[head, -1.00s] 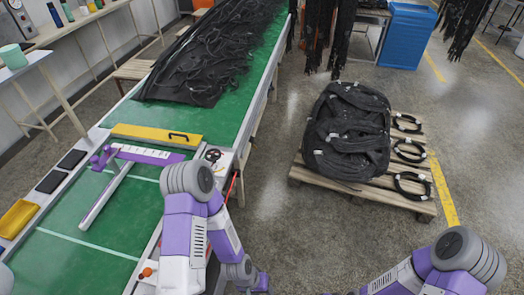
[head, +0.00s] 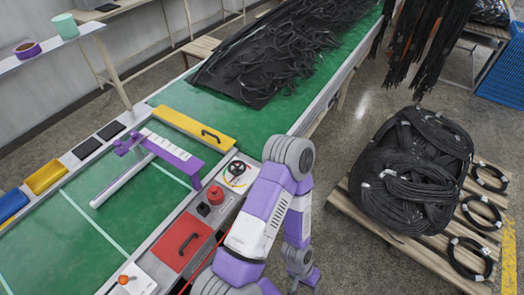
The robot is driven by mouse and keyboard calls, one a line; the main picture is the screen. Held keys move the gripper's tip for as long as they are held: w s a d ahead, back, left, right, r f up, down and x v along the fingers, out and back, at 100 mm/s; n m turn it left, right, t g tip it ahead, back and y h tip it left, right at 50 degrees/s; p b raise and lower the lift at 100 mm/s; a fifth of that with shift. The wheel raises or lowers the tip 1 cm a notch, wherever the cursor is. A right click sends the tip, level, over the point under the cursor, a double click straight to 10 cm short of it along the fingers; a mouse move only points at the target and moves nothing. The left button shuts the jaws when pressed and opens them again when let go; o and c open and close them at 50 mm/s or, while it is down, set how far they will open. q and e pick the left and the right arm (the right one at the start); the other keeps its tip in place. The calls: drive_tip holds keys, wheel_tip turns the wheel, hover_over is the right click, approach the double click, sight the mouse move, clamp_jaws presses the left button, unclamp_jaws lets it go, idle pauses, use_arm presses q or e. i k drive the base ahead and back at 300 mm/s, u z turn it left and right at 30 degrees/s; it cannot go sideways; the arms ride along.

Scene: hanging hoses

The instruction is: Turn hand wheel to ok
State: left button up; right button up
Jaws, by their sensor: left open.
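The hand wheel (head: 237,169) is a small dark wheel on a pale panel with a yellow arc, on the conveyor's right edge. Its markings are too small to read, so I cannot tell whether it points to ok. My left arm rises just right of the panel and bends back down. My left gripper (head: 290,284) is at the bottom edge, partly cut off, open and well below the wheel, apart from it. Nothing touches the wheel. My right gripper is out of view.
A red knob (head: 215,195) and a red cover (head: 181,241) sit beside the wheel. A purple bar (head: 175,153) and a yellow handled plate (head: 196,127) cross the green belt. An orange button (head: 123,279) is at the front. Hoses lie on a pallet (head: 395,237) at right.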

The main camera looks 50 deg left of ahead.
sight(238, 171)
drive_tip(key=i, duration=0.75)
drive_tip(key=u, duration=2.55)
